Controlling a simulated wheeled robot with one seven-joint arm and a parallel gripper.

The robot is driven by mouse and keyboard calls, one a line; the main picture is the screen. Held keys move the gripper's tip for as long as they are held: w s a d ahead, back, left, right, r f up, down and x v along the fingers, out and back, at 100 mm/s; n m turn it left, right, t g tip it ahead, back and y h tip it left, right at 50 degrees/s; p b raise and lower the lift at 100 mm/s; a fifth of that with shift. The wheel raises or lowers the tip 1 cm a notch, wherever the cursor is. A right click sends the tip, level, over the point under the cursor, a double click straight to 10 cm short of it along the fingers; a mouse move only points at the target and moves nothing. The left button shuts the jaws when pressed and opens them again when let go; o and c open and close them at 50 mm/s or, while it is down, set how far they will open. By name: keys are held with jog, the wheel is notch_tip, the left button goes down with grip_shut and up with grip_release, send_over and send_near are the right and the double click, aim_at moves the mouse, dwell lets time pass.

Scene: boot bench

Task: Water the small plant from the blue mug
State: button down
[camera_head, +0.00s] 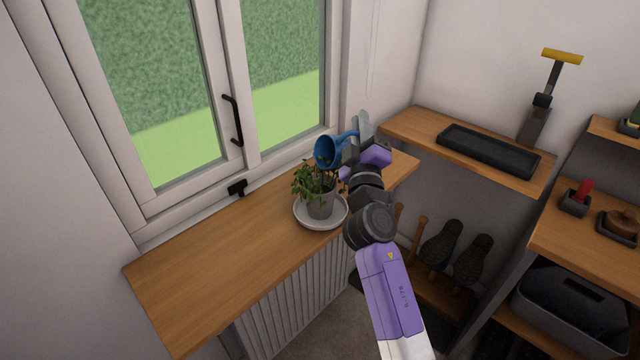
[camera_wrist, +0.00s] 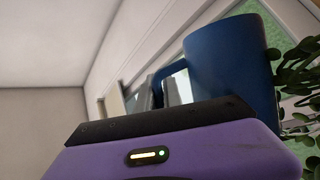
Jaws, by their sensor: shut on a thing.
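The blue mug (camera_head: 326,150) is tipped on its side over the small plant (camera_head: 308,183), its dark mouth facing left and toward the camera in the head view. My gripper (camera_head: 352,138) is shut on the mug's handle side, to the right of the plant. The plant stands upright in a grey pot (camera_head: 320,205) on a white saucer (camera_head: 304,218) on the wooden windowsill. In the wrist view the mug (camera_wrist: 228,68) fills the upper right, with plant leaves (camera_wrist: 303,75) beside it. I cannot see any water.
The windowsill (camera_head: 215,270) is clear to the left of the saucer. The window with a black handle (camera_head: 234,120) stands close behind the plant. A shelf with a black tray (camera_head: 488,150) and a boot bench with boots (camera_head: 440,245) lie to the right.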

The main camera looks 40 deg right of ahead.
jog(key=d+f+m+g+p, duration=0.2)
jog(key=m, duration=0.1)
jog(key=shift+s+d, duration=0.1)
jog(key=shift+s, duration=0.2)
jog(key=m+g+p, duration=0.1)
jog(key=p, duration=0.1)
jog(key=d+f+m+g+y+p, duration=0.1)
jog(key=m+p, duration=0.1)
jog(key=shift+s+d+f+y, duration=0.15)
jog(key=shift+d+y, duration=0.15)
dwell(1.4)
jog(key=shift+s+d+f+m+g+y+p, duration=0.1)
jog(key=shift+d+f+m+g+y+p, duration=0.45)
jog(key=shift+f, duration=1.35)
jog(key=shift+s+d+f+m+y, duration=0.1)
jog(key=shift+d+f+m+y, duration=0.9)
jog(key=shift+f, duration=0.9)
jog(key=shift+d+f+m+g+y+p, duration=0.3)
jog(key=shift+d+f+m+y, duration=0.45)
jog(key=shift+f, duration=1.15)
